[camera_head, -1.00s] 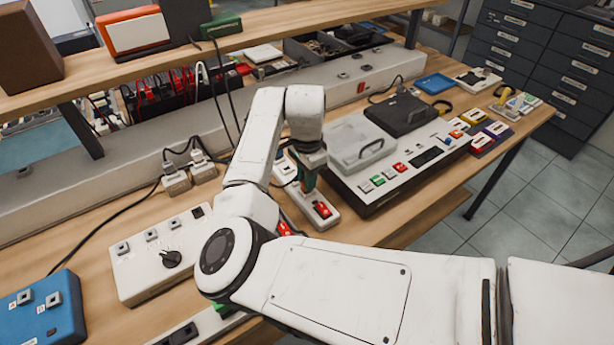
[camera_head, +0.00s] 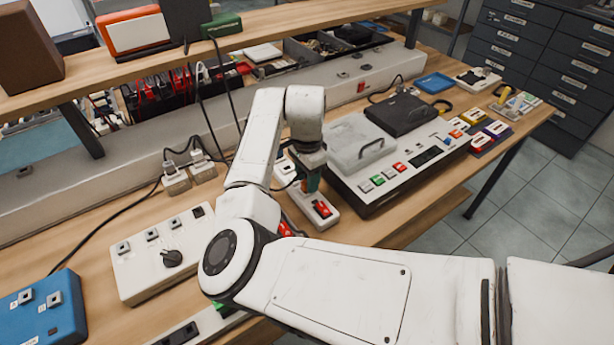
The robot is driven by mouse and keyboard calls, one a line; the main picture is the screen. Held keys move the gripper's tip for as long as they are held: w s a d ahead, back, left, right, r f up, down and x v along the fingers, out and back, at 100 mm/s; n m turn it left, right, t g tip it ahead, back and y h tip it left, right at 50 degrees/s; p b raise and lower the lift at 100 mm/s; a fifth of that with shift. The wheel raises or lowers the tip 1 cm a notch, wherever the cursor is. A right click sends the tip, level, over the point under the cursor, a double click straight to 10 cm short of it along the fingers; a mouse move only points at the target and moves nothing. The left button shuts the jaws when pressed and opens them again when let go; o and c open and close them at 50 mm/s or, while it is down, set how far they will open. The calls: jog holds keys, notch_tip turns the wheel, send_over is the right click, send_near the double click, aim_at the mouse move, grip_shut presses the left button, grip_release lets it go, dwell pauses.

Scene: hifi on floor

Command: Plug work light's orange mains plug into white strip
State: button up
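A white strip (camera_head: 328,221) with a lit-looking red switch lies on the wooden bench, partly behind my arm. My gripper (camera_head: 309,187) points down over the middle of this strip, close to its sockets. Its fingertips are small and partly hidden, so I cannot tell whether they are open or shut. I cannot make out the orange mains plug; whether it is between the fingers or in a socket is not clear. The work light is not identifiable in view.
Right of the strip stands a white panel unit (camera_head: 366,198) with coloured buttons and a grey lidded case (camera_head: 350,146). A white switch box (camera_head: 150,270) and a blue box (camera_head: 45,318) lie at left. Black cables hang from the shelf behind my arm.

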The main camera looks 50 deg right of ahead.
jog(key=shift+o, duration=0.5)
jog(key=shift+r, duration=0.1)
notch_tip(320, 180, up, 16)
jog(key=p, duration=0.3)
jog(key=shift+f, duration=0.2)
dwell(0.5)
